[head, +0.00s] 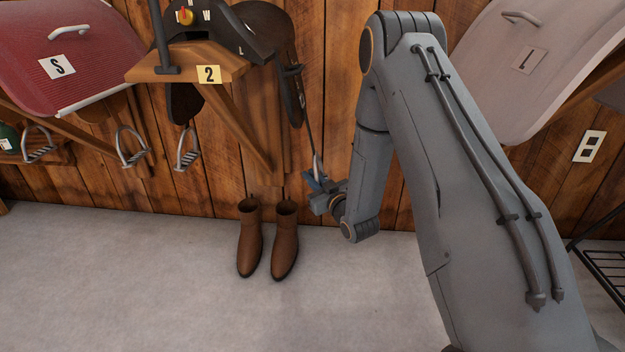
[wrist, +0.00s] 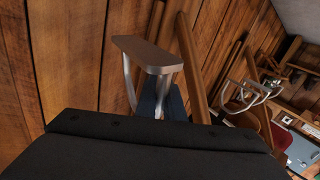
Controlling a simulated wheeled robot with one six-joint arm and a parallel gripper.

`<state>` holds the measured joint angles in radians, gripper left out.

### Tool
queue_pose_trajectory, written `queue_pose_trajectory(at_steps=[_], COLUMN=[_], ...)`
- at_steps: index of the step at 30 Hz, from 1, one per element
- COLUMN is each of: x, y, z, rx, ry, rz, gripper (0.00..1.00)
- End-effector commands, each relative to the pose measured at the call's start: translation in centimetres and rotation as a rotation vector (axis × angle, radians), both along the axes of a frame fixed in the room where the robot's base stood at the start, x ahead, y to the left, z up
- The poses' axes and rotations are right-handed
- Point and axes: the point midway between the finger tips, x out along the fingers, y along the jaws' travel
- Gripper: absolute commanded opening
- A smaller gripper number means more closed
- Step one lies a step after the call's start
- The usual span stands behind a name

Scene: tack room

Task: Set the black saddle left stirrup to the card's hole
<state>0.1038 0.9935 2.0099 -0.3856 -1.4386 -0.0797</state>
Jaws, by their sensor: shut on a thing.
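The black saddle (head: 283,30) sits on a wooden rack with a yellow "2" label (head: 208,74). A dark strap hangs from its right side down to a stirrup (head: 317,167). My gripper (head: 318,190) is shut on this stirrup, low in front of the wall. In the wrist view the stirrup (wrist: 147,52) shows its flat tread and metal sides, with a blue finger (wrist: 165,103) against it. Another stirrup (head: 187,150) hangs free at the saddle's left.
Brown boots (head: 250,240) stand on the floor below the rack. A red-pointer dial (head: 186,16) sits above the rack. The front floor is clear.

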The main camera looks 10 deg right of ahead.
Motion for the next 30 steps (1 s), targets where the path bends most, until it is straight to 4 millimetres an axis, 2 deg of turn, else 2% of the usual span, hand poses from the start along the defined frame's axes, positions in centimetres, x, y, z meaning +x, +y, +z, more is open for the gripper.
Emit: queue_pose_trajectory(at_steps=[1, 18, 30], x=[0.0, 0.6, 0.8], y=[0.2, 2.0, 2.4], z=[1.4, 10.1, 10.6], rx=[0.000, 0.001, 0.002], ry=[-0.006, -0.008, -0.010], rz=[0.002, 0.003, 0.005], gripper=[0.00, 0.00, 0.00])
